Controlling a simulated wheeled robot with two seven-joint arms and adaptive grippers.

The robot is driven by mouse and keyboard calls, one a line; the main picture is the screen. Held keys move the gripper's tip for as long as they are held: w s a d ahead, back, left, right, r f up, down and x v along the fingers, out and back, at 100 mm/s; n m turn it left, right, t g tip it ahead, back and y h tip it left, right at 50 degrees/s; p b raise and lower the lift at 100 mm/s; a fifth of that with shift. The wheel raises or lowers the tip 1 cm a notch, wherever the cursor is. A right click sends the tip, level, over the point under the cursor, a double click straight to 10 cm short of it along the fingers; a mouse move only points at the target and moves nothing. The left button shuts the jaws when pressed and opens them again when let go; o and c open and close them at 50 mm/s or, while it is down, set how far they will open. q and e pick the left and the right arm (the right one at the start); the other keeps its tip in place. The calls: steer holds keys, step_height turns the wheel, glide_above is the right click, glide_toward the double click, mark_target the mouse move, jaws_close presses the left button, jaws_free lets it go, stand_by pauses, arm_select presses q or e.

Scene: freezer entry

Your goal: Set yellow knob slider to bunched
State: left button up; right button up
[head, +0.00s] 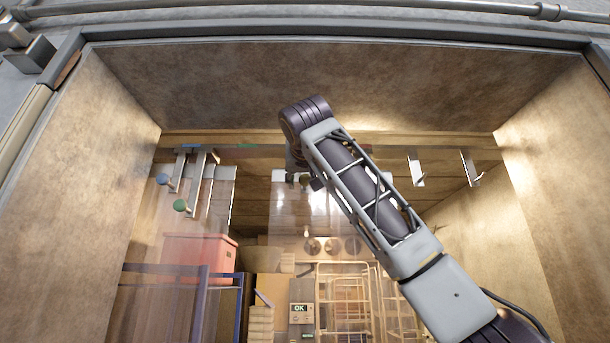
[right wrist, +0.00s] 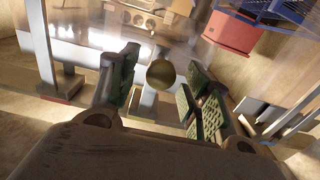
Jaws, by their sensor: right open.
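The yellow knob (right wrist: 160,74) looks dull olive-yellow and sits at the end of a pale slider bar in the right wrist view. It lies between the two spread green-padded fingers of my right gripper (right wrist: 158,95), with a gap on both sides. In the head view the knob (head: 304,179) is a small spot below the end of my right arm, which hides most of its slider. The gripper is largely hidden by the arm there. My left gripper is not in view.
A blue knob (head: 163,180) and a green knob (head: 180,205) hang on bars at the left of the overhead rail (head: 245,146). Clear strips hang below the rail. Behind them are a red box (head: 200,255), a blue frame (head: 203,285) and a wire rack (head: 345,295).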

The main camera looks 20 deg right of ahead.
steer(key=shift+c, duration=0.2)
jaws_close()
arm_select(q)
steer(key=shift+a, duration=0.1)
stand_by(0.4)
